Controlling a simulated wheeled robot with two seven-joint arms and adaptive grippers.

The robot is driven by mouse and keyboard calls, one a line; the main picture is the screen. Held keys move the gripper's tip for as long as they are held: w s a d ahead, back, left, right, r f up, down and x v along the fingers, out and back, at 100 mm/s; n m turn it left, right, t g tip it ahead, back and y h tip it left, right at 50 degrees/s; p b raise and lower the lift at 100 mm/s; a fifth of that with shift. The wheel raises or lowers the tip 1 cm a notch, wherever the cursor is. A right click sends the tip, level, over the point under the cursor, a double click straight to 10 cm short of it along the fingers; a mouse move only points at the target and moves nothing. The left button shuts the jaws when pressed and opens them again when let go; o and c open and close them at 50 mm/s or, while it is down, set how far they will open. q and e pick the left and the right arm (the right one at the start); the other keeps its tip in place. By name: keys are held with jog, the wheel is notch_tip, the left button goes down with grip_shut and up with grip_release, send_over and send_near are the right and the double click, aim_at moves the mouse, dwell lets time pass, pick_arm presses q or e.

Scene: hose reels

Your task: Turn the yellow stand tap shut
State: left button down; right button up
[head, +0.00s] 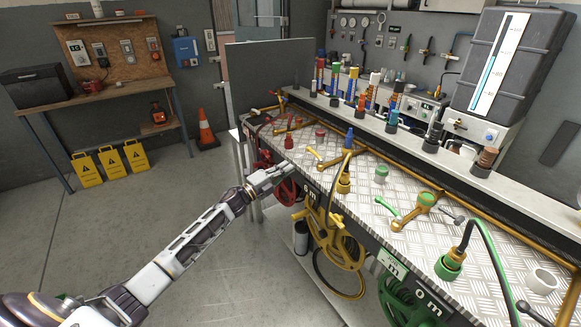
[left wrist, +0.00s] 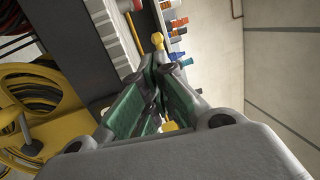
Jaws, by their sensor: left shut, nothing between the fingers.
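The yellow stand tap (head: 330,161) stands on the checker-plate bench top in the head view, with a yellow lever pointing to the left. My left gripper (head: 284,170) is at the front edge of the bench, to the left of the tap and apart from it. Its fingers (left wrist: 155,92) are together and empty in the left wrist view. A small yellow part (left wrist: 158,41) shows beyond the fingertips there; I cannot tell if it belongs to the tap. My right gripper is not in view.
A yellow hose fitting (head: 343,183) with a black hose stands right of the gripper. A yellow reel (head: 338,245) and red reel (head: 286,191) hang below the bench edge. A red fitting (head: 288,141) and green tap (head: 405,215) flank the area.

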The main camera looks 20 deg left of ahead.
pick_arm(q)
jog(key=shift+a+v, duration=0.2)
jog(key=shift+v, duration=2.05)
jog(key=shift+w, duration=0.15)
